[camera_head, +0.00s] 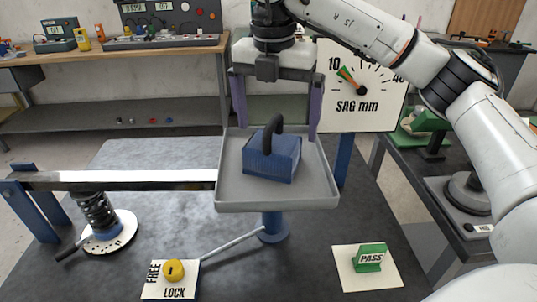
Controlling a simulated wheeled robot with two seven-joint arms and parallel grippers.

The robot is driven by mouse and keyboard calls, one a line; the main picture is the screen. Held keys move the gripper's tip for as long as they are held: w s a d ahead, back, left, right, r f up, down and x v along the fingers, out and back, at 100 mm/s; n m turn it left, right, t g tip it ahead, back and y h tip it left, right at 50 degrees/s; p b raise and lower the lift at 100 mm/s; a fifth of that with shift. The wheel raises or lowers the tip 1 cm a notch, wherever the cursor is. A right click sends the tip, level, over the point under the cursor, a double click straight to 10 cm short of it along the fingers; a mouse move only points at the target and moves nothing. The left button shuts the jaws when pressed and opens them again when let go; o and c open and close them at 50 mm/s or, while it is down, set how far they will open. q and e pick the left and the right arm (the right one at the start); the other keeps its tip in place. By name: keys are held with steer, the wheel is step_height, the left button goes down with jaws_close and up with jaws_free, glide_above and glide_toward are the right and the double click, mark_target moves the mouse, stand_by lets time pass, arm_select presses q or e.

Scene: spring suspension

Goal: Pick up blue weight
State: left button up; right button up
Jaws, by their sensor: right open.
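The blue weight (268,161) is a ribbed block with a black arched handle (272,131). It sits in the grey tray (228,190), which stands on a blue post. My right gripper (276,135) points down over the tray from above. Its two purple fingers are spread wide, one to the left and one to the right of the weight's handle, and nothing is held between them. The fingertips are near the tray's back part; whether they touch it I cannot tell. My left gripper does not show.
A metal beam (120,180) runs left from the tray over a coil spring (95,211). A SAG mm dial (362,88) stands behind right. A yellow lock knob (173,271) and a green PASS block (369,257) are in front. The table's front middle is mostly clear.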

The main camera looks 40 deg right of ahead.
mark_target(273, 141)
steer(key=f, duration=0.6)
steer(key=shift+w+a+f+p, duration=0.1)
steer(key=shift+a+f+p, duration=0.1)
steer(key=shift+a+p, duration=0.15)
steer(key=shift+c, duration=0.4)
steer(key=c, duration=1.8)
steer(key=shift+w+d+r, duration=0.1)
steer(key=shift+w+r, duration=0.05)
steer(key=shift+r, duration=0.1)
steer(key=shift+c, duration=1)
steer(key=shift+r, duration=0.4)
step_height(273, 141, up, 9)
steer(key=shift+r, duration=0.1)
